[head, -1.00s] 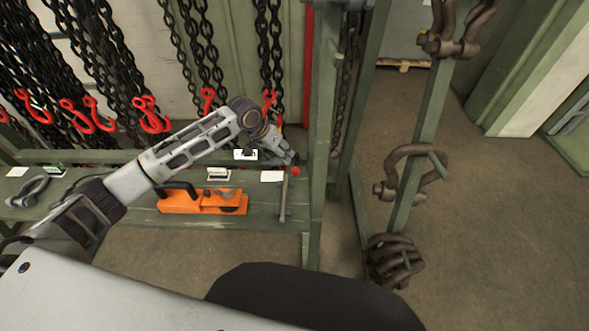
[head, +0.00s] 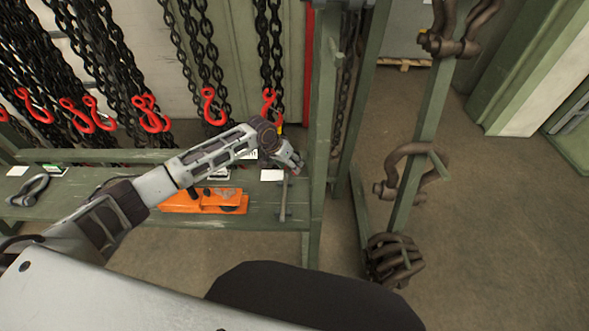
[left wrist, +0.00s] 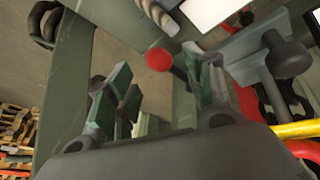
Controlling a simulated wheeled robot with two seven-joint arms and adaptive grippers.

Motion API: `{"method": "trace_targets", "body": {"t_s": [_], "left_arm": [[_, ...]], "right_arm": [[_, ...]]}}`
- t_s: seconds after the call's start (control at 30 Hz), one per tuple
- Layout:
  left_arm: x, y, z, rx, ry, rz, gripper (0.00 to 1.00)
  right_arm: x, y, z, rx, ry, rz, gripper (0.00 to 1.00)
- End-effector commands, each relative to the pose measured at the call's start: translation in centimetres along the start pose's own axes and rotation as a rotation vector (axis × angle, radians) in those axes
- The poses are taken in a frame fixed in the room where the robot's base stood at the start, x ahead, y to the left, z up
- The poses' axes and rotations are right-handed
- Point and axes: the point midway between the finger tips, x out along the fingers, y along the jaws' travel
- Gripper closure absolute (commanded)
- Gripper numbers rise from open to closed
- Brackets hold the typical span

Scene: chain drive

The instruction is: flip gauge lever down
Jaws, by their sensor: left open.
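A small red ball knob (left wrist: 158,59) shows in the left wrist view, between and just beyond my open left fingers. A short dark stem seems to run from it toward the right finger; I take it as the gauge lever's knob. In the head view my left gripper (head: 291,160) hangs over the right end of the green bench and mostly hides the knob. In the left wrist view my left gripper (left wrist: 157,92) has its green-grey fingers apart with nothing held. I cannot tell whether a finger touches the lever. My right gripper is out of view.
The green bench (head: 255,216) carries an orange tool (head: 205,201), a grey T-shaped piece (head: 284,200), a shackle (head: 28,190) and white cards (head: 271,175). Chains with red hooks (head: 213,106) hang behind. A green post (head: 322,120) stands close right of my gripper.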

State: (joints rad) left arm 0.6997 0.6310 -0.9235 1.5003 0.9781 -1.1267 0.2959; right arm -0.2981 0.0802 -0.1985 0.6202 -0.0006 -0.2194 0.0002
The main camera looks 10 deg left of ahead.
Motion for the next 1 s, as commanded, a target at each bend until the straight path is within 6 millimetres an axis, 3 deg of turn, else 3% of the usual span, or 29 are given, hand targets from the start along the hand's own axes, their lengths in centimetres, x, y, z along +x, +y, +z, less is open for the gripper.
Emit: {"method": "trace_targets", "body": {"t_s": [0.4, 0.67, 0.93, 1.0], "left_arm": [[4.0, 0.0, 0.0, -0.001, -0.001, 0.001, 0.48], [4.9, 0.0, 0.0, 0.000, 0.000, 0.001, 0.48], [4.9, 0.0, 0.0, 0.000, 0.000, 0.000, 0.48], [4.9, 0.0, 0.0, 0.000, 0.000, 0.000, 0.57]], "right_arm": [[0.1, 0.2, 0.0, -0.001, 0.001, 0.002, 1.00], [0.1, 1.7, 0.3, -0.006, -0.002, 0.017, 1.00], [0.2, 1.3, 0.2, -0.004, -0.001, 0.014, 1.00], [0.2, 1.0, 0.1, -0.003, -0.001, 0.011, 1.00]]}}
